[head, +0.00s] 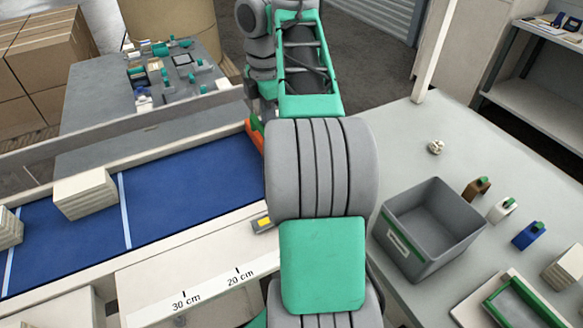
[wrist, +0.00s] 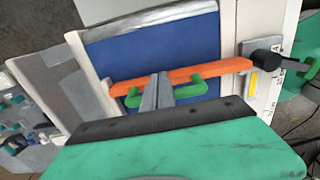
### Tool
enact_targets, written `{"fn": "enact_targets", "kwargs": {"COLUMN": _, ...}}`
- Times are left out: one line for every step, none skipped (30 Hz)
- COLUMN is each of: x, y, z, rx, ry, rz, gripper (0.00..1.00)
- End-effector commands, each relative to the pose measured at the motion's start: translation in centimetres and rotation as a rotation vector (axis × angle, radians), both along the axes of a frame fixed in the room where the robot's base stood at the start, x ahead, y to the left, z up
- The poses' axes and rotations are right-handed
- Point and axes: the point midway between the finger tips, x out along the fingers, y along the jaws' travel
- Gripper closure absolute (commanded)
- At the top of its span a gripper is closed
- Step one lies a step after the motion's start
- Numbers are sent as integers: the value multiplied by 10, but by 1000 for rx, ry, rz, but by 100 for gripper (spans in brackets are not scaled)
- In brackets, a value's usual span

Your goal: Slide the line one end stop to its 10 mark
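The line one end stop is an orange bar (wrist: 185,77) lying across the blue belt, with a green handle (wrist: 190,91) and a black knob (wrist: 268,59) at its right end. A short orange piece (head: 256,137) shows beside my arm in the head view. My gripper (wrist: 159,80) is at the middle of the handle, its fingers close together and appearing to grip it. In the head view my arm hides the gripper and most of the bar. The scale (head: 205,290) shows 20 cm and 30 cm marks; the 10 mark is hidden there and unreadable in the wrist view.
A yellow label (head: 262,223) sits on the near rail beside my arm. Cream stacks (head: 85,193) stand on the belt (head: 190,185) to the left. A grey bin (head: 430,230) and several small items stand on the right table. Bare belt lies left of the stop.

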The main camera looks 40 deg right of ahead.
Motion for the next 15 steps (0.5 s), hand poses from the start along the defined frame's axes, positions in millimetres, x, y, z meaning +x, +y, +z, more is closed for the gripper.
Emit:
{"fn": "enact_targets", "kwargs": {"x": 0, "y": 1, "z": 0, "rx": 0, "ry": 0, "rz": 1, "gripper": 100}}
{"fn": "enact_targets", "kwargs": {"x": 1, "y": 2, "z": 0, "rx": 0, "ry": 0, "rz": 1, "gripper": 100}}
{"fn": "enact_targets", "kwargs": {"x": 1, "y": 2, "z": 0, "rx": 0, "ry": 0, "rz": 0, "gripper": 100}}
{"fn": "enact_targets", "kwargs": {"x": 1, "y": 3, "z": 0, "rx": 0, "ry": 0, "rz": 0, "gripper": 100}}
{"fn": "enact_targets", "kwargs": {"x": 1, "y": 4, "z": 0, "rx": 0, "ry": 0, "rz": 0, "gripper": 100}}
{"fn": "enact_targets", "kwargs": {"x": 1, "y": 4, "z": 0, "rx": 0, "ry": 0, "rz": 0, "gripper": 100}}
{"fn": "enact_targets", "kwargs": {"x": 2, "y": 5, "z": 0, "rx": 0, "ry": -1, "rz": 0, "gripper": 100}}
{"fn": "enact_targets", "kwargs": {"x": 2, "y": 6, "z": 0, "rx": 0, "ry": -1, "rz": 0, "gripper": 100}}
{"fn": "enact_targets", "kwargs": {"x": 2, "y": 6, "z": 0, "rx": 0, "ry": -1, "rz": 0, "gripper": 100}}
{"fn": "enact_targets", "kwargs": {"x": 2, "y": 7, "z": 0, "rx": 0, "ry": -1, "rz": -1, "gripper": 100}}
{"fn": "enact_targets", "kwargs": {"x": 2, "y": 8, "z": 0, "rx": 0, "ry": -1, "rz": 0, "gripper": 100}}
{"fn": "enact_targets", "kwargs": {"x": 3, "y": 8, "z": 0, "rx": 0, "ry": -1, "rz": 0, "gripper": 100}}
{"fn": "enact_targets", "kwargs": {"x": 3, "y": 9, "z": 0, "rx": 0, "ry": -1, "rz": 0, "gripper": 100}}
{"fn": "enact_targets", "kwargs": {"x": 3, "y": 10, "z": 0, "rx": 0, "ry": -1, "rz": 0, "gripper": 100}}
{"fn": "enact_targets", "kwargs": {"x": 3, "y": 10, "z": 0, "rx": 0, "ry": -1, "rz": 0, "gripper": 100}}
